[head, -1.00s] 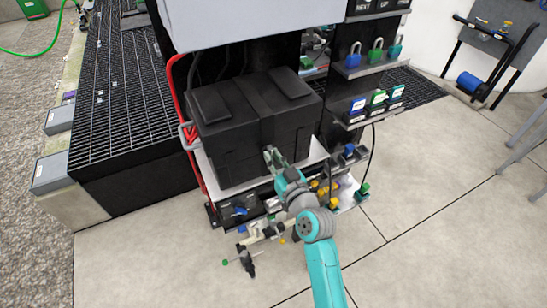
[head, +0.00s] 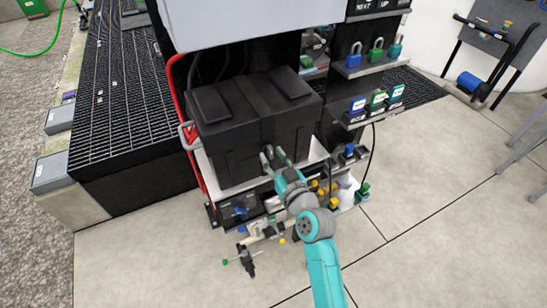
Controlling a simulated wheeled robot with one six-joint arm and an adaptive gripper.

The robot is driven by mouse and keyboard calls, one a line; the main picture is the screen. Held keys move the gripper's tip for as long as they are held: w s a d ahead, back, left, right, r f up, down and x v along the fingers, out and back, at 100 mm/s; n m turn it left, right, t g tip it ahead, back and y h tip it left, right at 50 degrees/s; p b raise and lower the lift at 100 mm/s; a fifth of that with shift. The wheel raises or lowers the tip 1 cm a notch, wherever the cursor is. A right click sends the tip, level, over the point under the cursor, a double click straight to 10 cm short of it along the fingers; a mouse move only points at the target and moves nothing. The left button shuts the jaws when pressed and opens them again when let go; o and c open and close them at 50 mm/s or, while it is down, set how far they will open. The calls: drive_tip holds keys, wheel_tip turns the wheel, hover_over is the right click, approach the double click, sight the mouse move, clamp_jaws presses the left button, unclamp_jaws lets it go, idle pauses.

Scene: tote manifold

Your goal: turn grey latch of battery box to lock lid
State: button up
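The battery box (head: 232,138) is a black box with a closed-looking black lid (head: 240,95). It stands on a light shelf of the rack. My gripper (head: 272,157) is at the lower right part of the box's front face, with its two fingers spread apart and pointing at the box. Nothing shows between the fingers. I cannot make out the grey latch; it may be hidden behind the gripper or too small to see. Whether the fingertips touch the box I cannot tell.
Padlocks (head: 375,52) and tagged blocks (head: 377,100) sit on shelves to the right. Valves and fittings (head: 245,212) lie below the box. The floor (head: 420,220) at right is open.

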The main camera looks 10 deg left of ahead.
drive_tip(key=v, duration=1.2)
idle(0.3)
drive_tip(key=s+d+f+m+h, duration=0.3)
drive_tip(key=s+d+f+h, duration=0.15)
drive_tip(key=s+d, duration=0.4)
drive_tip(key=s+d+f+m+h, duration=0.25)
drive_tip(key=s+d+f, duration=0.35)
drive_tip(key=s, duration=0.5)
drive_tip(key=s+d+r+h, duration=0.1)
drive_tip(key=s+d+r, duration=0.1)
drive_tip(key=s, duration=0.8)
drive_tip(key=s+d+r+m+h, duration=0.1)
drive_tip(key=s+d+r+h, duration=0.1)
drive_tip(key=s, duration=0.8)
wheel_tip(320, 180, up, 2)
drive_tip(key=shift+d+r, duration=0.1)
drive_tip(key=shift+d, duration=0.4)
